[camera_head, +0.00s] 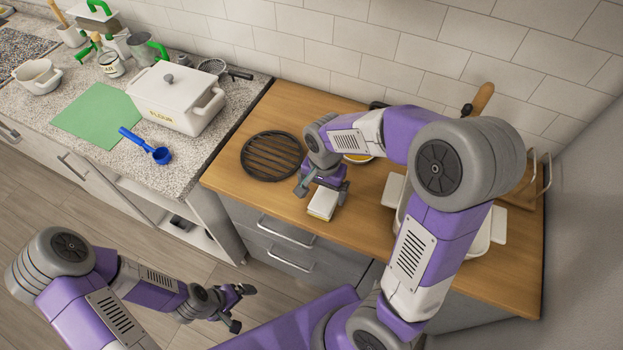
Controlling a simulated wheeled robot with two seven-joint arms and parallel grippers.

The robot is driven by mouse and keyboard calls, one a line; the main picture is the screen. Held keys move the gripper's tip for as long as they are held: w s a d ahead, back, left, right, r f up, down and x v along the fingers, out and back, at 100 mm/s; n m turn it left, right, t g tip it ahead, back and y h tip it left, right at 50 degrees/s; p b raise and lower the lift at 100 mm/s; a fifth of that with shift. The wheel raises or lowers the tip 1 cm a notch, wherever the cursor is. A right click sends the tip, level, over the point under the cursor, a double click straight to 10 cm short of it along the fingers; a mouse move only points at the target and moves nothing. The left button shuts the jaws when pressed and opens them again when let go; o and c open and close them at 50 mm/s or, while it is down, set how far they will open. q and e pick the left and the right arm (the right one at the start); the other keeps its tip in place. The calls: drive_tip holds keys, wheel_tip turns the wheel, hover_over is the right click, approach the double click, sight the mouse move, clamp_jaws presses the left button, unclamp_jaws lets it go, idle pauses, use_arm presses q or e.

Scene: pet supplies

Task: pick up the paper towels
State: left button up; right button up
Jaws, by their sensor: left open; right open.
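No roll of paper towels can be made out. A small white block with a yellowish edge (322,206) lies on the wooden counter near its front edge; I cannot tell if it is a pack of paper towels. My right gripper (322,193) is open, pointing down over the far end of this block, with one finger towards each side. I cannot tell whether the fingers touch it. My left gripper (241,308) is open and empty, low over the floor in front of the drawers, well away from the counter top.
A black round trivet (272,156) lies left of my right gripper. The speckled counter holds a white flour box (176,98), a blue scoop (147,146) and a green mat (97,116). A white dish (498,224) stands at right, partly behind my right arm.

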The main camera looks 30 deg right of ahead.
sight(322, 203)
drive_tip(key=shift+w+f, duration=0.15)
drive_tip(key=shift+f, duration=0.05)
drive_tip(key=f+b, duration=0.1)
drive_tip(key=f, duration=0.6)
drive_tip(key=shift+s+d+b, duration=0.15)
drive_tip(key=shift+s+b, duration=0.05)
drive_tip(key=shift+b, duration=0.2)
drive_tip(key=shift+c, duration=0.2)
drive_tip(key=c, duration=1.1)
wheel_tip(322, 203, up, 10)
drive_tip(key=shift+r+p, duration=0.1)
drive_tip(key=shift+p, duration=1.1)
